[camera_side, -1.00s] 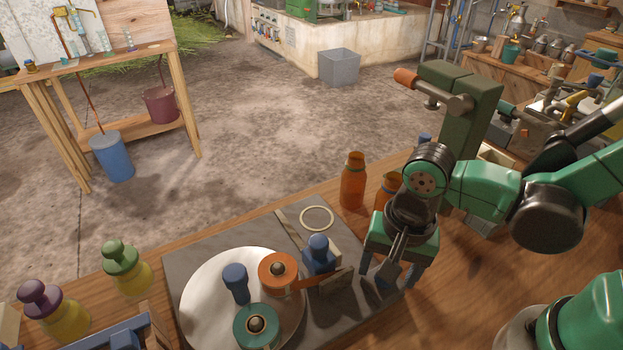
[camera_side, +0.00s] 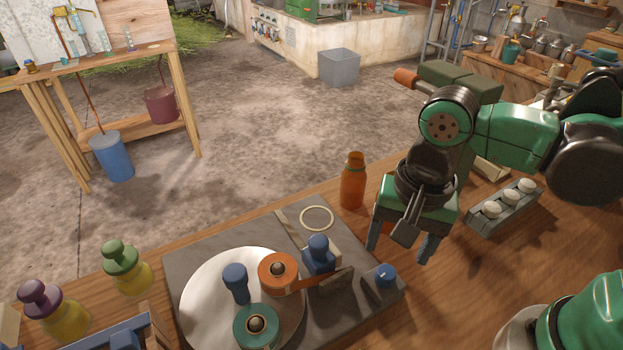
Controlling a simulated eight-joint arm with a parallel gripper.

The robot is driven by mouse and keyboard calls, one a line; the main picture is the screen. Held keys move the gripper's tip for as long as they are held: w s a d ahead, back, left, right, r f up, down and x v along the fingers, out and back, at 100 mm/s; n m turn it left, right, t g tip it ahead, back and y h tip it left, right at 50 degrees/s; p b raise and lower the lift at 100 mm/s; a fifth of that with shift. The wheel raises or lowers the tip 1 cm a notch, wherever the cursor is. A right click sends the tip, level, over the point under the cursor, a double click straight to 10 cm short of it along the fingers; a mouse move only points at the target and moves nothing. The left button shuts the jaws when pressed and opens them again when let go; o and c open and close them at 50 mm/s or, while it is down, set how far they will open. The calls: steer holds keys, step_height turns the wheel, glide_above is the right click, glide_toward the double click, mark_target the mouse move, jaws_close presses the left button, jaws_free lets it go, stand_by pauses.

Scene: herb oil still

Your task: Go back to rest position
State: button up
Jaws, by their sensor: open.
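My gripper (camera_side: 399,250) hangs at the right of the grey board, fingers pointing down. It is open, and I see nothing between its fingers.
A white disc (camera_side: 205,300) with orange (camera_side: 278,270) and teal (camera_side: 255,325) rings lies on the grey board (camera_side: 200,240). An orange bottle (camera_side: 353,182) stands left of my gripper. A grey holder (camera_side: 510,215) with white round tops is to its right. Stoppered flasks (camera_side: 128,268) stand at left.

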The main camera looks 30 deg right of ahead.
steer(key=w+d+r+n+t, duration=0.4)
steer(key=w+d+n+t, duration=0.1)
steer(key=d+n, duration=0.4)
steer(key=shift+w+d+r+n+t, duration=0.3)
steer(key=shift+d+t, duration=0.25)
steer(key=shift+t, duration=0.35)
